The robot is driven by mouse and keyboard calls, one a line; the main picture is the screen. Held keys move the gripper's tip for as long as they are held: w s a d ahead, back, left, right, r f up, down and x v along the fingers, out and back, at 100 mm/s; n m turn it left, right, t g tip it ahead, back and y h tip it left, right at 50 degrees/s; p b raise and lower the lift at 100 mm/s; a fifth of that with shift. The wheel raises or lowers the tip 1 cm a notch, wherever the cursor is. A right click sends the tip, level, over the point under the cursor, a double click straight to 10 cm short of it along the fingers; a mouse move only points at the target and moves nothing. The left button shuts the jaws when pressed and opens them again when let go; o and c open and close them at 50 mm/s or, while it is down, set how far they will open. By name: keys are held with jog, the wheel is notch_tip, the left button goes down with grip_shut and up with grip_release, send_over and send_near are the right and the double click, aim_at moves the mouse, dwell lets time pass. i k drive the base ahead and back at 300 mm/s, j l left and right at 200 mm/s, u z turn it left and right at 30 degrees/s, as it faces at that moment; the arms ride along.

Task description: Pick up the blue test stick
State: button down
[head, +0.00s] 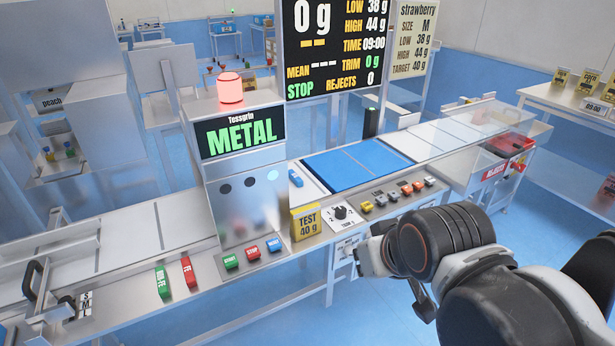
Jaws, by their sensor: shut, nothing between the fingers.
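A small blue stick (296,178) lies on the machine top, just right of the metal detector housing and beside the blue belt. A green stick (162,281) and a red stick (188,271) lie on the front ledge left of the detector. My gripper (374,256) is at the lower right, in front of the control ledge and well apart from the blue stick. It is shut and empty; my wrist partly hides it.
The metal detector (240,190) shows METAL under a lit red lamp (230,87). A yellow TEST 40 g block (306,221), a dial (341,212) and several coloured buttons line the front ledge. The blue belt (357,166) is clear.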

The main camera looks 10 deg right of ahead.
aim_at(295, 178)
jog(key=i+l+u, duration=0.25)
jog(key=i+l, duration=0.25)
jog(key=i, duration=0.15)
jog(key=i+l+u, duration=0.25)
jog(key=i+l, duration=0.35)
